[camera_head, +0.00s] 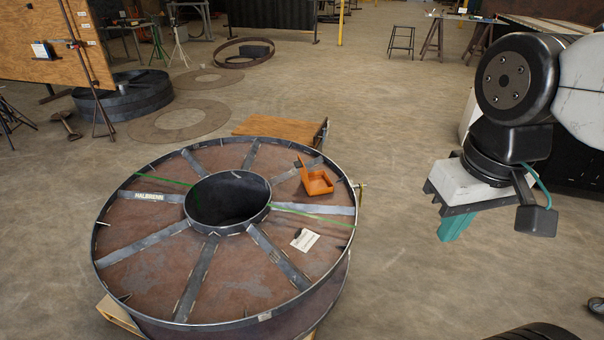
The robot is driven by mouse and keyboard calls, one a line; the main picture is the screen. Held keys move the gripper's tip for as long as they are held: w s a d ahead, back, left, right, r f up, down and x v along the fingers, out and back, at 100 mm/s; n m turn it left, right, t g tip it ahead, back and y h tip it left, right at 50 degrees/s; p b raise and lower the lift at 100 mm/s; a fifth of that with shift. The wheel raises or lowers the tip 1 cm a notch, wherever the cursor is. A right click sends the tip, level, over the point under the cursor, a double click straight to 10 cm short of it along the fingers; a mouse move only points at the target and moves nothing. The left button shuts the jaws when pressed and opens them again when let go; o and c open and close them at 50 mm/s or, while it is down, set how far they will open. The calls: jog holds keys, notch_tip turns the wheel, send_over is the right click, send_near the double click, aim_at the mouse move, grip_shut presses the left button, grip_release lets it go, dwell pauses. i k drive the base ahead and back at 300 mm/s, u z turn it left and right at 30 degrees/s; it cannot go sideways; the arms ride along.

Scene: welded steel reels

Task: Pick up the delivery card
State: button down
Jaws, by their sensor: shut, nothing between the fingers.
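A small white card (305,241) with faint print, which looks like the delivery card, lies flat on the brown upper face of a large round steel reel (150,262), right of its hub. A small dark object touches the card's upper left edge. My gripper (455,228) has teal fingers pointing down and is shut and empty. It hangs in the air to the right of the reel, apart from the card.
The reel's dark hub (229,200) is a deep hole. A raised steel rim surrounds the reel, which rests on a wooden pallet (120,318). A wooden board (280,130) lies behind. Floor right of the reel is clear.

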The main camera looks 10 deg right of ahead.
aim_at(303, 240)
jog(key=z, duration=1.6)
jog(key=i, duration=1.9)
jog(key=u, duration=3.25)
jog(key=i, duration=0.5)
